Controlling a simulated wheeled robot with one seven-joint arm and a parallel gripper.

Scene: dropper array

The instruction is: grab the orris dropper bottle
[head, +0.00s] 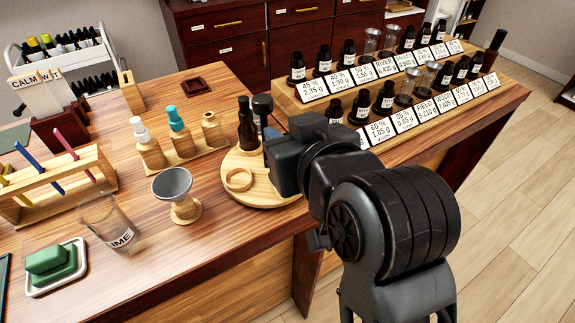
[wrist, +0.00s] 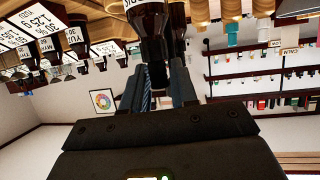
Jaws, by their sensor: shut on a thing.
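A dark brown dropper bottle (head: 246,129) with a black top stands upright at the back of the round wooden tray (head: 230,192), just left of my gripper. My gripper (head: 268,147) is low over the tray's right side and partly hides what is there. In the wrist view, which looks upside down, my gripper (wrist: 157,92) is shut on the black top of a dark dropper bottle (wrist: 152,42). Its white label is cut off at the picture's top edge, so I cannot read the name. Another dark, glossy shape is close beside it.
A stepped wooden rack (head: 488,103) of labelled bottles stands to the right, behind my arm. A grey funnel on a wooden stand (head: 180,196), a glass beaker (head: 107,222) and a wooden stand with small bottles (head: 185,148) are left of the tray. A wooden ring (head: 239,180) lies on the tray.

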